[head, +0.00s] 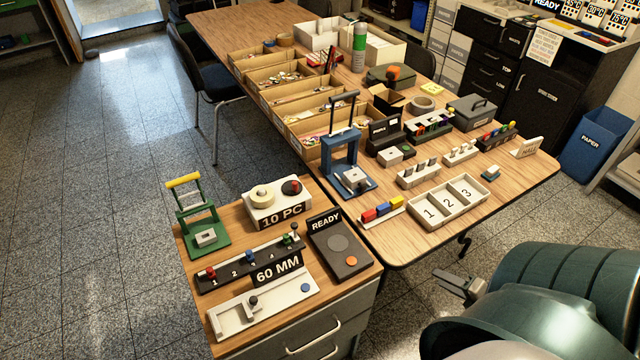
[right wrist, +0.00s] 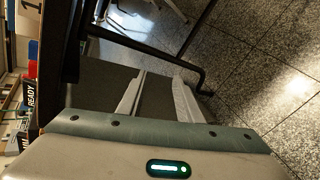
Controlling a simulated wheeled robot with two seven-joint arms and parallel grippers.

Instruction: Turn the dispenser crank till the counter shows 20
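A white box labelled "10 PC" (head: 280,207), seemingly the dispenser, stands at the back of the small wooden-topped cabinet in the head view. On its top are a cream round part (head: 262,195) and a dark disc with a red knob (head: 292,187), which looks like the crank. I cannot tell whether "10 PC" is the counter's reading. My right gripper (head: 460,286) is low at the right, beyond the cabinet's right side and well away from the box. In the right wrist view its fingers (right wrist: 158,92) are apart and empty. My left gripper is not in view.
The cabinet top (head: 222,262) also holds a green press (head: 205,235), a "60 MM" rail (head: 276,270), a white slide fixture (head: 262,306) and a dark "READY" panel (head: 340,245). A long crowded table (head: 400,250) adjoins it. Floor is open at left.

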